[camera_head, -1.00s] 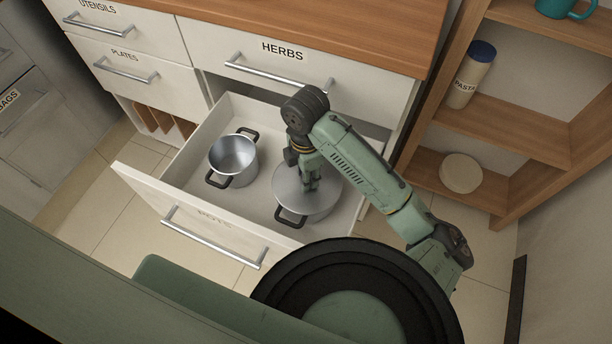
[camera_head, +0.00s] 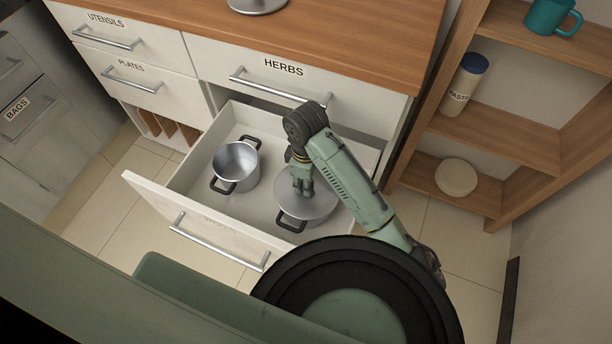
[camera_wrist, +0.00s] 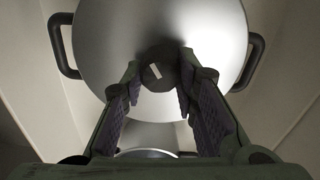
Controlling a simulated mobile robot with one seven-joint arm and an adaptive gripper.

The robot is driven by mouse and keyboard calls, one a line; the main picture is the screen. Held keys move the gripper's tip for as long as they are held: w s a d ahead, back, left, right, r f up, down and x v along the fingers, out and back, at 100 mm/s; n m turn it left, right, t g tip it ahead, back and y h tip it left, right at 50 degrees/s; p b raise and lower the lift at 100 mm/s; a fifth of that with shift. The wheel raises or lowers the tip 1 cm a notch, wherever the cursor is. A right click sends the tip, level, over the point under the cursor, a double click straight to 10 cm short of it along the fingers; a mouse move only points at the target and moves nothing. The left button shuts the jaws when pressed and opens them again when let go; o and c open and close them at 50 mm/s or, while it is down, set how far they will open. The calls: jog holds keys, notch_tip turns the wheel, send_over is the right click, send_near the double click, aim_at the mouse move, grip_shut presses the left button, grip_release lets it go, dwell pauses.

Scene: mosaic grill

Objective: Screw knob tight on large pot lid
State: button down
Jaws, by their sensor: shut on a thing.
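The large pot (camera_head: 301,219) stands in the open drawer at its right side. Its grey metal lid (camera_head: 318,203) lies on top, and the lid also fills the upper part of the wrist view (camera_wrist: 205,40). The dark round knob (camera_wrist: 158,72) with a pale mark sits at the lid's middle in the wrist view. My gripper (camera_wrist: 160,88) is shut on the knob, with one finger at each side of it. In the head view my gripper (camera_head: 303,188) points down onto the lid and hides the knob. I cannot tell how tight the knob is.
A smaller open pot (camera_head: 236,166) stands left of the large pot in the drawer (camera_head: 195,186). The closed herbs drawer (camera_head: 300,85) and wooden counter (camera_head: 330,30) are above. A wooden shelf (camera_head: 480,125) with a pasta jar (camera_head: 465,84) stands at the right.

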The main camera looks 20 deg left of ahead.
jog(key=shift+r+m+p, duration=0.25)
jog(key=shift+m+p, duration=0.15)
jog(key=shift+m, duration=0.7)
jog(key=shift+f+m, duration=0.3)
jog(key=shift+m, duration=0.1)
jog(key=c, duration=1.2)
grip_release()
notch_tip(320, 180, up, 12)
jog(key=shift+r, duration=0.1)
